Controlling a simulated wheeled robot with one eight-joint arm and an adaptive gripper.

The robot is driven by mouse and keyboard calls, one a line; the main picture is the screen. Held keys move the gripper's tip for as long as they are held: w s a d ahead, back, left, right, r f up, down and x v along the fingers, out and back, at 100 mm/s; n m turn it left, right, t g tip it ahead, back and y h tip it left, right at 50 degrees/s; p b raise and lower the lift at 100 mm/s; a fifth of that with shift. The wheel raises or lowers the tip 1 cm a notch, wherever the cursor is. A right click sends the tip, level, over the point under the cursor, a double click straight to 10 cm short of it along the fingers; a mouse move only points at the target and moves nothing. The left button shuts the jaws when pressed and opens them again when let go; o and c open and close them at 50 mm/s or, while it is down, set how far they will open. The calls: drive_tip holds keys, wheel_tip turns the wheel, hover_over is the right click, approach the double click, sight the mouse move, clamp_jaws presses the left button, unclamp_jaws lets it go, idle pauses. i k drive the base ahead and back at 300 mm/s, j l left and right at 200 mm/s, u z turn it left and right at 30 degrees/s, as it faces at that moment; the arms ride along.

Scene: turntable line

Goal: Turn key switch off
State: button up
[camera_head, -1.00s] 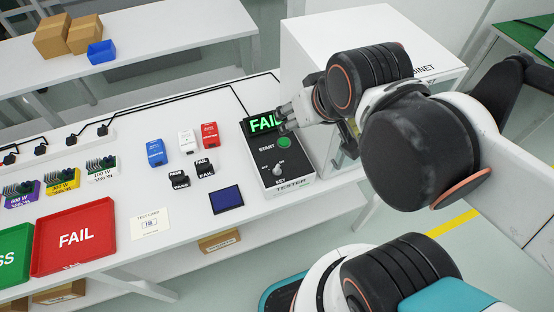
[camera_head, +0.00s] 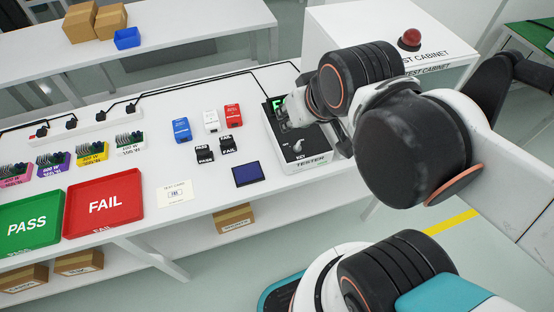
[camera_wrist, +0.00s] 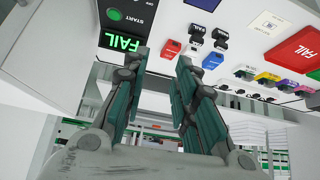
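The tester (camera_head: 313,163) is a black panel on the white bench. Its key switch (camera_head: 297,146), a pale knob labelled KEY, shows below my gripper in the head view. I cannot make out its exact angle. My gripper (camera_head: 287,118) is over the upper part of the tester, covering the start button and most of the green lit display (camera_head: 278,104). In the wrist view my gripper (camera_wrist: 162,60) is open and empty, its two fingers apart. There the FAIL display (camera_wrist: 121,41) and green start button (camera_wrist: 114,14) show left of the fingers. The key switch is not visible there.
The white test cabinet (camera_head: 385,45) with a red button (camera_head: 410,39) stands right behind the tester. Left of the tester are small coloured blocks (camera_head: 182,130), a dark blue pad (camera_head: 247,175), the red FAIL tray (camera_head: 104,207) and the green PASS tray (camera_head: 28,222).

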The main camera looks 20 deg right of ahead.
sight(297, 148)
drive_tip(key=k+j+u, duration=0.15)
drive_tip(key=j, duration=0.25)
drive_tip(key=k+j+u, duration=0.15)
drive_tip(key=j, duration=0.25)
drive_tip(key=k+j+u, duration=0.15)
drive_tip(key=j, duration=0.25)
drive_tip(key=i+l+z, duration=0.15)
drive_tip(key=l, duration=0.2)
